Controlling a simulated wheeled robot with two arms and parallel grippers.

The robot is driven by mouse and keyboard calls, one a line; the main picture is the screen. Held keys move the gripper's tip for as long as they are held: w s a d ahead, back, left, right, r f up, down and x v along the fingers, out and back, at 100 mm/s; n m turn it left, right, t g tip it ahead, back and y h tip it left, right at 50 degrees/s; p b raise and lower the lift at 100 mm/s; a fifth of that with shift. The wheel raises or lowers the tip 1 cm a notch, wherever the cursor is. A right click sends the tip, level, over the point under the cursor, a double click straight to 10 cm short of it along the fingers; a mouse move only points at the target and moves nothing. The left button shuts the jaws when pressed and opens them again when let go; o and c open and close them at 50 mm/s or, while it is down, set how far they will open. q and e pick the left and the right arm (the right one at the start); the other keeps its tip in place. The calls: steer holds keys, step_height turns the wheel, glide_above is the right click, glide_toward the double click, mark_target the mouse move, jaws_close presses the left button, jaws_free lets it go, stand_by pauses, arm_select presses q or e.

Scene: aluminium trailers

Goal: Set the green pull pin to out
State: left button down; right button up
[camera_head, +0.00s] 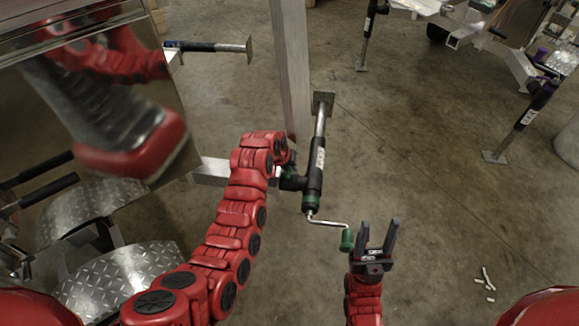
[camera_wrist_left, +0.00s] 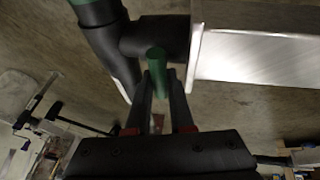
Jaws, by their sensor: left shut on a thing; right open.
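The green pull pin (camera_wrist_left: 157,60) is between the two dark fingers of my left gripper (camera_wrist_left: 159,84) in the left wrist view. The fingers are shut on it. It stands beside the black jack tube (camera_wrist_left: 108,35) and the bright metal trailer beam (camera_wrist_left: 255,58). In the head view the jack (camera_head: 314,178) is tilted, with a bent crank ending in a green grip (camera_head: 347,240). My left arm hides the pin and most of the left gripper there. My right gripper (camera_head: 379,238) is open and empty, just right of the crank's green grip.
A shiny trailer wall (camera_head: 105,95) and tread-plate fenders (camera_head: 125,283) are on the left. A metal post (camera_head: 292,65) rises behind the jack. Other jacks (camera_head: 525,120) stand at the back and right. Concrete floor (camera_head: 440,190) is mostly clear, with small white pieces (camera_head: 486,280) on it.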

stand_by(0.4)
arm_select(q)
step_height(320, 180, up, 4)
steer(key=shift+r+p, duration=0.1)
steer(key=shift+p, duration=1.05)
steer(key=shift+f, duration=0.2)
steer(key=c, duration=0.8)
jaws_free()
steer(key=shift+r, duration=0.1)
steer(key=shift+p+v, duration=4.75)
steer(key=shift+v, duration=3.95)
